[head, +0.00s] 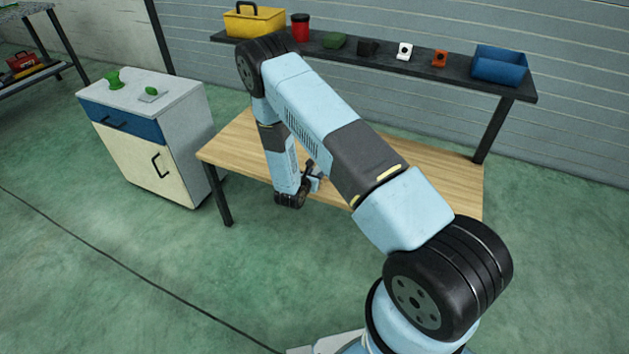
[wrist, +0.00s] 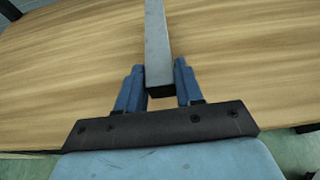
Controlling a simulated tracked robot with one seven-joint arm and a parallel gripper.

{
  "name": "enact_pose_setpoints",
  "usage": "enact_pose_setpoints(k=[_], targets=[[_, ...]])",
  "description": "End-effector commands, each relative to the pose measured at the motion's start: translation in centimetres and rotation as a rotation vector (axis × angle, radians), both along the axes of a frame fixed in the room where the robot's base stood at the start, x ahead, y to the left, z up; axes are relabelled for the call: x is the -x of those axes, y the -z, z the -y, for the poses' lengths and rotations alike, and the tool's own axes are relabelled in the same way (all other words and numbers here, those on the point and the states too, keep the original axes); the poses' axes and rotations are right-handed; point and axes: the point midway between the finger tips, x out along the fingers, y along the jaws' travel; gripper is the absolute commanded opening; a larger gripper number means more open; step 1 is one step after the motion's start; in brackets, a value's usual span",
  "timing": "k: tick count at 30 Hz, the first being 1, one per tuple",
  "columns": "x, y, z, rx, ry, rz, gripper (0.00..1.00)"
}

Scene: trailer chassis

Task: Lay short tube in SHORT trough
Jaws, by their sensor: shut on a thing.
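A grey square tube (wrist: 156,35) runs up the middle of the wrist view, its near end dark and square, its far end cut off by the picture's top edge. My gripper (wrist: 158,72) is shut on this tube, with a blue finger on each side. The tube is over the wooden table; I cannot tell its height above the top. In the head view my gripper (head: 313,178) is small and dark near the table's front edge, and my arm hides much around it. I cannot make out the tube there, and no trough can be made out in either view.
The wooden table (head: 430,175) has bare top to the right of my arm. A dark shelf (head: 462,82) behind it holds a yellow toolbox (head: 255,22), a red canister (head: 300,28), a blue bin (head: 499,68) and small parts. A white-topped cabinet (head: 150,130) stands left.

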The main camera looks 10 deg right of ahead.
Motion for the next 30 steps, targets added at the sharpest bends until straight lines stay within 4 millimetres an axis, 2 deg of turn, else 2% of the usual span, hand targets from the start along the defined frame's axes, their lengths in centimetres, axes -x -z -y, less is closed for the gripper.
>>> enact_pose_setpoints(k=[6,12,13,21,30], targets=[[0.1,2.6,0.0,0.0,0.001,-0.001,0.0],[0.1,2.8,-0.1,-0.001,0.0,0.0,0.0],[0.1,2.8,-0.1,-0.001,0.0,-0.002,0.37],[0.1,2.8,-0.1,-0.001,0.0,-0.002,0.61],[0.3,2.6,-0.3,-0.001,0.0,-0.001,0.61]])
